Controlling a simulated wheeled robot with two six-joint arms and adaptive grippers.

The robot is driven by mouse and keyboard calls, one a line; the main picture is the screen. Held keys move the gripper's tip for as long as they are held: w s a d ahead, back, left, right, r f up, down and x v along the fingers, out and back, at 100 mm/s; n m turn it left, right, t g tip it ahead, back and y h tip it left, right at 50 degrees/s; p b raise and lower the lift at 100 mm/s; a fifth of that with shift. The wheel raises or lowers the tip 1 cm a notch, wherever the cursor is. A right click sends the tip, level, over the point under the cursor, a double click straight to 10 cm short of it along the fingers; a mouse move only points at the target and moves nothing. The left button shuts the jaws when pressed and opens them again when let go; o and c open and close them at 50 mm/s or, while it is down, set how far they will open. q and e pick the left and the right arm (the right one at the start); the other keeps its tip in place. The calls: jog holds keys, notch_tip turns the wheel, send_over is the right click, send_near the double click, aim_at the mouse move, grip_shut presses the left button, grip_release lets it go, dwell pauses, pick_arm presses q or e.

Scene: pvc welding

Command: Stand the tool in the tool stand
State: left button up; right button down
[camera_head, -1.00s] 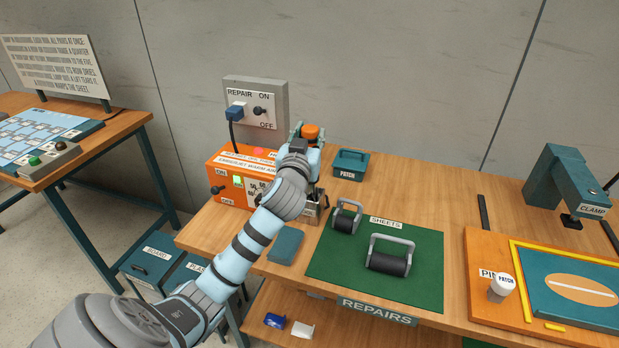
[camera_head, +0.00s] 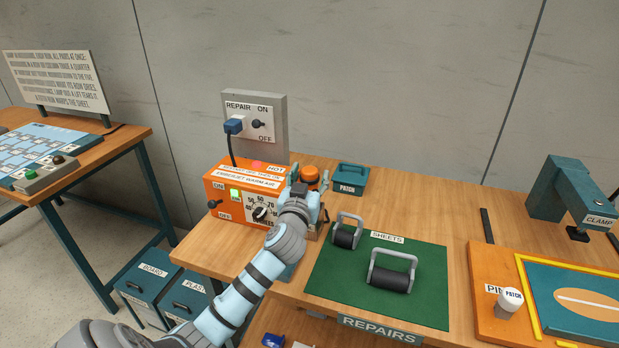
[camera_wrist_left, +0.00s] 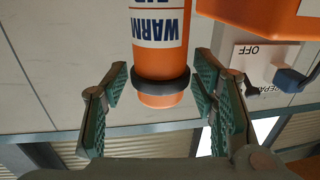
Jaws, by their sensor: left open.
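The tool is an orange cylinder labelled WARM AIR. In the head view its orange top (camera_head: 311,174) shows beside the orange heater box, behind my left gripper (camera_head: 312,184). In the left wrist view the tool (camera_wrist_left: 160,55) runs out of the top edge, with inverted lettering and a dark ring near its visible end. My left gripper (camera_wrist_left: 168,88) is open there, with one green-padded finger on each side of the tool and gaps between. The tool looks upright in the head view. My wrist hides its lower part and most of the tool stand, so its seating cannot be told.
The orange heater box (camera_head: 225,186), with dial and switch, stands close on the left, below the grey wall socket (camera_head: 255,120). Two rollers rest on the green SHEETS mat (camera_head: 420,300).

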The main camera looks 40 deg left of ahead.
pick_arm(q)
jog(key=v, duration=1.2)
jog(key=shift+p, duration=0.3)
